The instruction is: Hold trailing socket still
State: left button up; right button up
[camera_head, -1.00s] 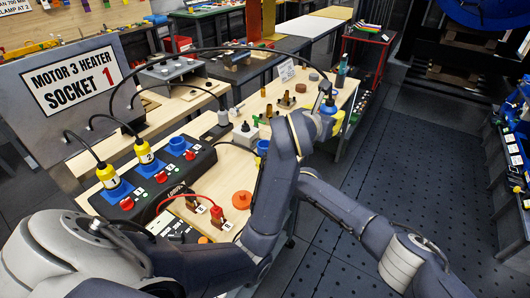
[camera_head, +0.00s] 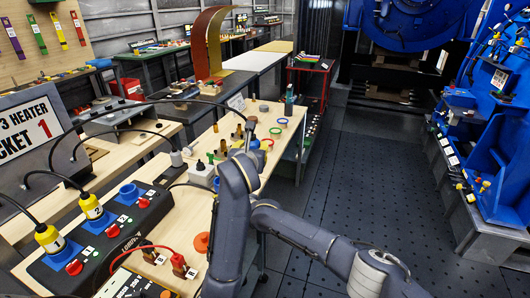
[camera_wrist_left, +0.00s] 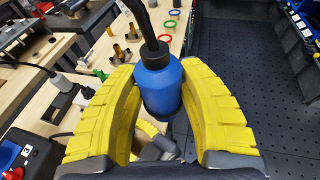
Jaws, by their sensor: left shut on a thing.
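The trailing socket is a blue, faceted connector (camera_wrist_left: 160,84) with a black collar and black cable running up out of it. In the left wrist view it sits upright between the two curved yellow fingers of my left gripper (camera_wrist_left: 162,100), which are shut on it. In the head view the socket (camera_head: 253,143) shows small at the end of my left arm, over the right part of the wooden bench (camera_head: 190,232). The socket's lower end is partly hidden.
A black socket box (camera_head: 100,247) with yellow plugs 1 and 2 stands at the near left. A grey panel (camera_head: 22,145) reads heater socket 1. Brass fittings (camera_head: 238,133) and coloured rings (camera_head: 276,131) lie on the bench beyond the gripper. The dark floor to the right is clear.

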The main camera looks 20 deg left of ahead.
pick_arm(q)
jog(key=s+a+f+n+g+y, duration=0.1)
jog(key=a+n+g+y, duration=0.2)
jog(key=a, duration=0.9)
jog(key=n+y, duration=0.3)
jog(key=shift+s+f+g+y, duration=0.2)
jog(key=shift+f+g+y, duration=0.1)
jog(key=shift+g, duration=0.1)
jog(key=shift+f, duration=2.9)
jog(key=shift+f, duration=2.1)
jog(key=o, duration=1.3)
jog(key=shift+o, duration=0.2)
jog(key=shift+r, duration=0.1)
